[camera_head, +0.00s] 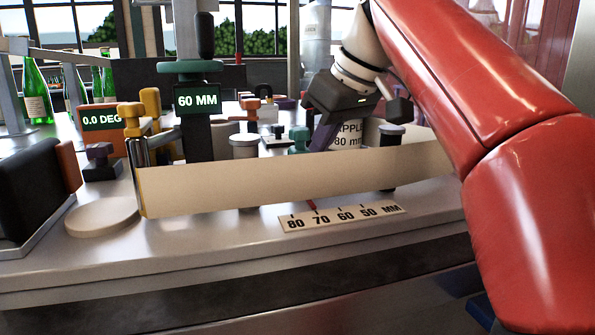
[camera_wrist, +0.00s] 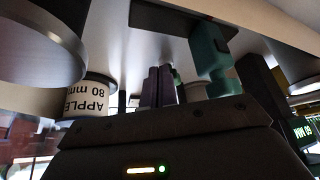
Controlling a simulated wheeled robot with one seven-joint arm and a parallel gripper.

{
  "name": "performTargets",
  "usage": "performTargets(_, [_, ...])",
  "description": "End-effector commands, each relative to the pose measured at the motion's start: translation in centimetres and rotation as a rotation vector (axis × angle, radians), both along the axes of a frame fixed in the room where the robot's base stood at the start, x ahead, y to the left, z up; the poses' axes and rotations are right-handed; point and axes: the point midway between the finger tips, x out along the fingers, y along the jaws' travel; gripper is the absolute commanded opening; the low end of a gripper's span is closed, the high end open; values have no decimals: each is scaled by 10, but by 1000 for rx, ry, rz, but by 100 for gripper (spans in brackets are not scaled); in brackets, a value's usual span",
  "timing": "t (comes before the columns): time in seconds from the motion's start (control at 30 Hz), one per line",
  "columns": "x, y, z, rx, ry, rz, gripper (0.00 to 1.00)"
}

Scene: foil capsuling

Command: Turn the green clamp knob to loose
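A green clamp knob (camera_head: 299,138) stands on the machine deck behind the long cream strip. In the wrist view, which shows the scene upside down, a green knob (camera_wrist: 211,62) is beside my fingers, under a dark plate. My gripper (camera_head: 321,147) points down just right of the green knob in the head view. Its purple-grey fingers (camera_wrist: 159,84) look close together, with nothing visible between them. They appear apart from the knob. The fingertips' lower ends and the knob's base are partly hidden. A second, wider green knob (camera_head: 190,67) tops the 60 MM post.
The cream strip (camera_head: 300,180) crosses the front, above a scale plate (camera_head: 342,217) with a red pointer. An APPLE 80 mm roll (camera_head: 347,136) is close to my gripper.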

Motion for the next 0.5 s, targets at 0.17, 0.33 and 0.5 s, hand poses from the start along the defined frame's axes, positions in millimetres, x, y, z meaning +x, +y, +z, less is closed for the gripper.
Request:
performTargets(0.17, [3, -2, 1, 0, 0, -1, 0])
performTargets(0.33, [5, -2, 0, 0, 0, 0, 0])
performTargets(0.5, [6, -2, 0, 0, 0, 0, 0])
